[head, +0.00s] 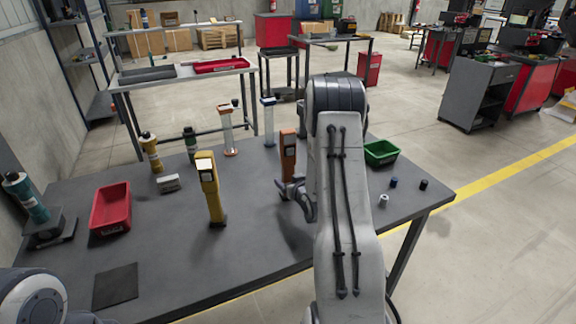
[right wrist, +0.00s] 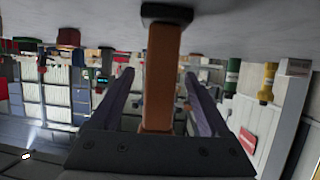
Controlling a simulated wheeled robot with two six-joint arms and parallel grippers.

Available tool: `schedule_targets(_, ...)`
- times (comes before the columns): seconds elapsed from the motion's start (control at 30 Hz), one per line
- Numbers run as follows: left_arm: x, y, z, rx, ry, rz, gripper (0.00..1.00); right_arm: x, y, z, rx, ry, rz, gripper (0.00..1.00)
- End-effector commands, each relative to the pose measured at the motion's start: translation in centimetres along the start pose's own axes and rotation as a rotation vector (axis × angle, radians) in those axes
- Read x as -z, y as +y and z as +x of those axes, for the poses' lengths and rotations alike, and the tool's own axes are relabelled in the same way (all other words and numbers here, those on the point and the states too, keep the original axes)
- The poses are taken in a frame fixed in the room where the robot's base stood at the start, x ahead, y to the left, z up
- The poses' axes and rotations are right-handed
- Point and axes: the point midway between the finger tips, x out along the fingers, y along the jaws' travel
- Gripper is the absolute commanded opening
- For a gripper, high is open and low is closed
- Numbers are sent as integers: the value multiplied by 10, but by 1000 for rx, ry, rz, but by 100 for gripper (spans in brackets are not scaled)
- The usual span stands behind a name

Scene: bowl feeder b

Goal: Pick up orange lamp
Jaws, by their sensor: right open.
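The orange lamp (head: 288,155) stands upright on the dark table, partly hidden behind my right gripper. In the right wrist view, which is upside down, the orange lamp (right wrist: 161,75) runs between the two fingers, with its dark base at the top. My right gripper (head: 291,190) is open and low over the table, its fingers on either side of the lamp. Gaps show on both sides in the wrist view. Only a link of my left arm shows at the lower left of the head view.
A yellow lamp (head: 211,195) stands left of the orange one. A red bin (head: 110,208) and black mat (head: 115,286) lie further left. A green bin (head: 380,153) and small cylinders (head: 393,182) are right of my arm. A blue-topped item (head: 269,125) stands behind.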

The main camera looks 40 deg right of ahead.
Motion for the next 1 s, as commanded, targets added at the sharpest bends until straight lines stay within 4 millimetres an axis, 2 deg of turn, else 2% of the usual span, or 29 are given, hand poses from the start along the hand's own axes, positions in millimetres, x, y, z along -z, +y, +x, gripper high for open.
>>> schedule_targets(0.1, 0, 1, -9, 0, 0, 0, 79, 3, -1, 19, 3, 0, -1, 80)
schedule_targets(0.23, 0, 1, -10, 0, 0, 0, 79, 2, -1, 36, 2, 0, -1, 80)
schedule_targets(0.53, 0, 1, -10, 0, 0, 0, 79, 1, 0, 42, 0, -1, 0, 80)
schedule_targets(0.57, 0, 1, -10, 0, 0, 0, 79, 1, 0, 42, 0, -1, 0, 76)
schedule_targets(0.7, 0, 1, -10, 0, 0, 0, 79, 1, 0, 42, 0, -1, 0, 23)
schedule_targets(0.77, 0, 1, -10, 0, 0, 0, 79, 1, 0, 42, 0, -1, 0, 0)
schedule_targets(1.0, 0, 1, -10, 0, 0, 0, 79, 3, 0, 42, 0, 2, -1, 0)
